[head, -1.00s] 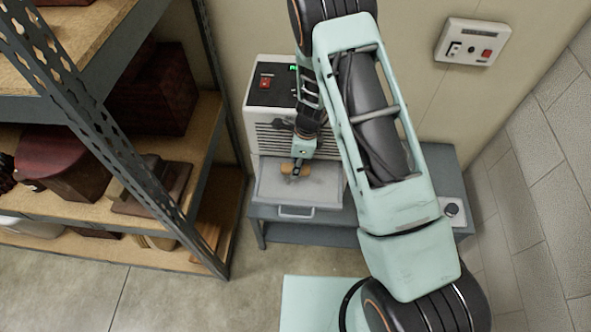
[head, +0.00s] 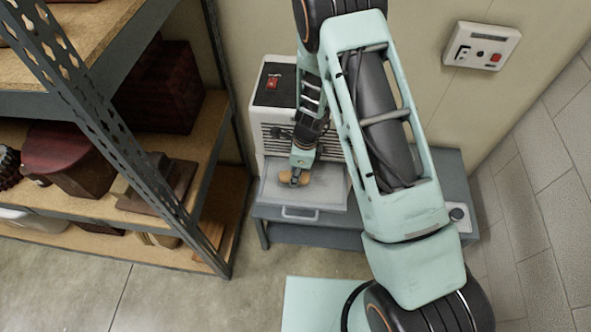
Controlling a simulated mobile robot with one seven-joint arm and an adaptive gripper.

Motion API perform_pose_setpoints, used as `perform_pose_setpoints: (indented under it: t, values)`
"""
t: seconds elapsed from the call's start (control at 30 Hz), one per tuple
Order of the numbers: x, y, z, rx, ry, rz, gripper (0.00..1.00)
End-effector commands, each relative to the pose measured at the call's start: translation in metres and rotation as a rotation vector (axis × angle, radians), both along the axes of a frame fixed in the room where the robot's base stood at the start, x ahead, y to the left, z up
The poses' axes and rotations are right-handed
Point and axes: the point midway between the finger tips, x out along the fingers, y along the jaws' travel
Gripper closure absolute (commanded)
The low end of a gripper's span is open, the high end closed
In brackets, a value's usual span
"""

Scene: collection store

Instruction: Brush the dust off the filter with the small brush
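The filter (head: 325,188) looks like a flat grey panel in a pulled-out tray with a front handle, low at the front of a white machine (head: 268,117). My gripper (head: 294,181) points down over the left-middle part of the filter. It is shut on the small brush (head: 287,184), whose tan wooden body shows on both sides of the fingers. The bristles are hidden, and I cannot tell whether they touch the filter. Dust on the panel is too faint to make out. My arm covers the right part of the machine.
The machine stands on a low grey table (head: 455,180), with a small white device (head: 458,215) at its right. A metal shelf unit (head: 200,160) with boxes and objects stands close on the left. A wall panel (head: 482,46) with switches is at the upper right.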

Motion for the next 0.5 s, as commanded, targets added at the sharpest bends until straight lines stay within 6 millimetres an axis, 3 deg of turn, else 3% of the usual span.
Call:
perform_pose_setpoints:
  t: [0.5]
  values:
    - [-0.035, 0.001, -0.003, 0.000, 0.001, 0.000, 0.94]
